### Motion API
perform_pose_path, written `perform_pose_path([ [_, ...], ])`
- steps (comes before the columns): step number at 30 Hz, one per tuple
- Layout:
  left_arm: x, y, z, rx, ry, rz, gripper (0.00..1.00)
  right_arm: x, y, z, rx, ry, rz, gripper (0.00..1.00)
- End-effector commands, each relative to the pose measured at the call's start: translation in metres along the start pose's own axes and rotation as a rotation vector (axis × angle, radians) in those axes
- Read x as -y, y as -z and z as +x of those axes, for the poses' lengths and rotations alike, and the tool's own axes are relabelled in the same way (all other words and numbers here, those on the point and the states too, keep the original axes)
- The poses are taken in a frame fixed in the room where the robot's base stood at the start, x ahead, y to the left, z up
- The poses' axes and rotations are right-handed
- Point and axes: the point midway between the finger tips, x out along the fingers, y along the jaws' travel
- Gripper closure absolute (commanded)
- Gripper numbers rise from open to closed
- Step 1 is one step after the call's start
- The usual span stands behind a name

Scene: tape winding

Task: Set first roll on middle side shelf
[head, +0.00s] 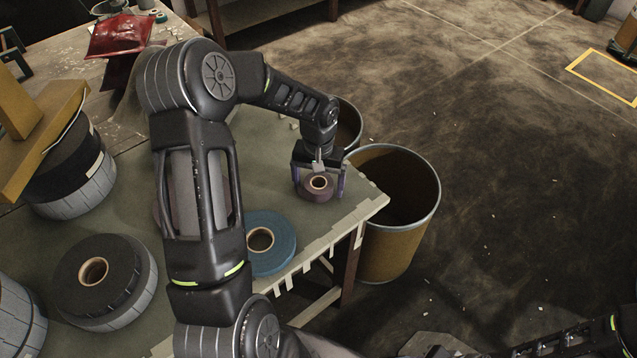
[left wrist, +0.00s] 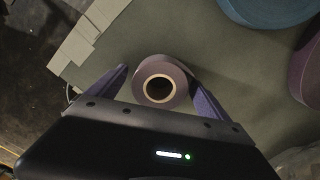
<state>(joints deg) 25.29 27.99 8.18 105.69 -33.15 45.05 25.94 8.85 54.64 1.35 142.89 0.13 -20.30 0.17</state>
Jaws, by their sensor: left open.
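A small purple-brown tape roll (head: 316,189) lies flat on the table near its right corner. It also shows in the left wrist view (left wrist: 162,82), with a tan core and a dark hole. My left gripper (head: 320,184) is above and around this roll. Its two purple fingers (left wrist: 158,92) are open, one on each side of the roll, with a visible gap on the left. Whether the right finger touches the roll I cannot tell. No side shelf can be made out for certain. My right gripper cannot be made out.
A blue tape roll (head: 270,245) lies on the table (head: 268,165) beside my arm. A large black roll (head: 97,276) and other rolls are at left. Brown drums (head: 400,235) stand beyond the table's right edge. Taped strips (head: 345,232) hang along that edge.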

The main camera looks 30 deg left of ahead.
Motion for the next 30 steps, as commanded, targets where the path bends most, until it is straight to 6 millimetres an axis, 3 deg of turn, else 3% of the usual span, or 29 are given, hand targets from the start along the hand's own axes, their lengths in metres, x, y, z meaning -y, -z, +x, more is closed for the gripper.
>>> perform_pose_path([
  [10,0.000,0.001,-0.012,-0.003,0.001,0.000,0.10,0.000,0.000,0.000,0.000,-0.001,0.000,0.76],
  [24,0.000,0.001,-0.102,-0.004,-0.001,0.000,0.10,-0.004,0.002,0.012,-0.003,0.004,-0.003,0.76],
  [30,0.000,0.000,-0.121,-0.001,0.000,0.001,0.10,-0.004,0.002,0.013,-0.004,0.005,-0.003,0.76],
])
